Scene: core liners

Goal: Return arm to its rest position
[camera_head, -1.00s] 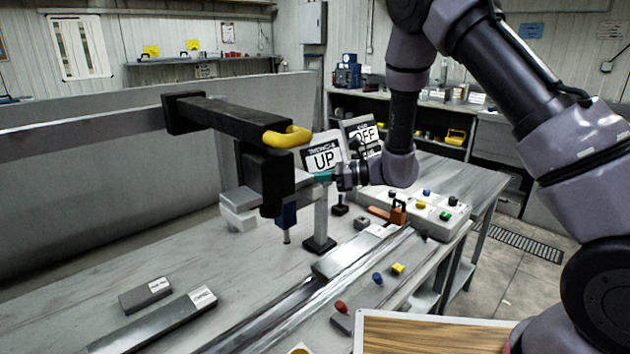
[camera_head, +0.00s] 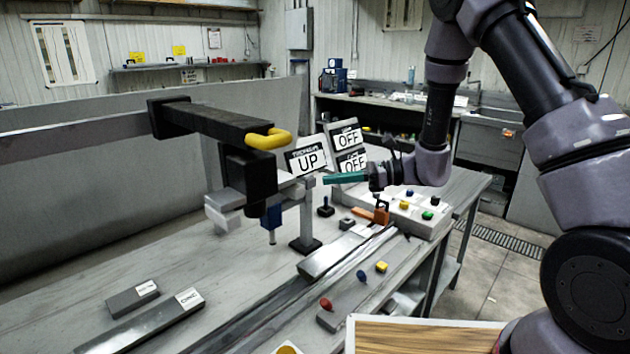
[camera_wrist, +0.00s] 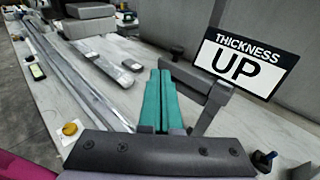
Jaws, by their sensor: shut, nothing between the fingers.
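My gripper (camera_head: 328,180) has teal fingers and is shut and empty. In the head view it points left, above the far part of the bench, in front of the sign that reads UP (camera_head: 307,162). In the wrist view the teal fingers (camera_wrist: 158,98) lie side by side, pointing away over the bench top. The sign reading THICKNESS UP (camera_wrist: 243,62) stands to their right. My arm comes in from the right side of the head view.
A black beam with a yellow handle (camera_head: 268,139) stands left of my gripper. A control box with coloured buttons (camera_head: 425,213), an orange lever (camera_head: 376,215) and a metal rail lie below. Two signs reading OFF (camera_head: 346,139) stand behind. A wood-topped board (camera_head: 430,336) is in front.

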